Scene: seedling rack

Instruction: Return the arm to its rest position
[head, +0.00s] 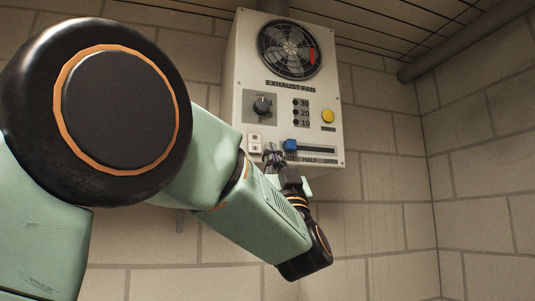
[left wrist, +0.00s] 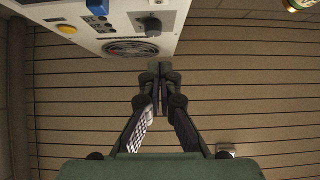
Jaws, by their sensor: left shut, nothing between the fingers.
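My left arm comes in from the left in the head view and reaches up toward the wall panel. My left gripper (head: 272,156) is in front of the panel's lower left part, near the white switches and the blue slider. In the left wrist view the gripper (left wrist: 160,70) is shut, its fingertips together with nothing between them. The fingertips show apart from the panel there, over the slatted ceiling. Part of the gripper is hidden behind the wrist in the head view. My right gripper is in neither view.
The white exhaust fan panel (head: 243,75) hangs on the block wall. It carries a fan (head: 289,50), a black knob (head: 262,105), a yellow button (head: 328,116), a blue slider (head: 290,145) and white switches (head: 254,143). A pipe (head: 465,40) runs at upper right. Right of the panel is free.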

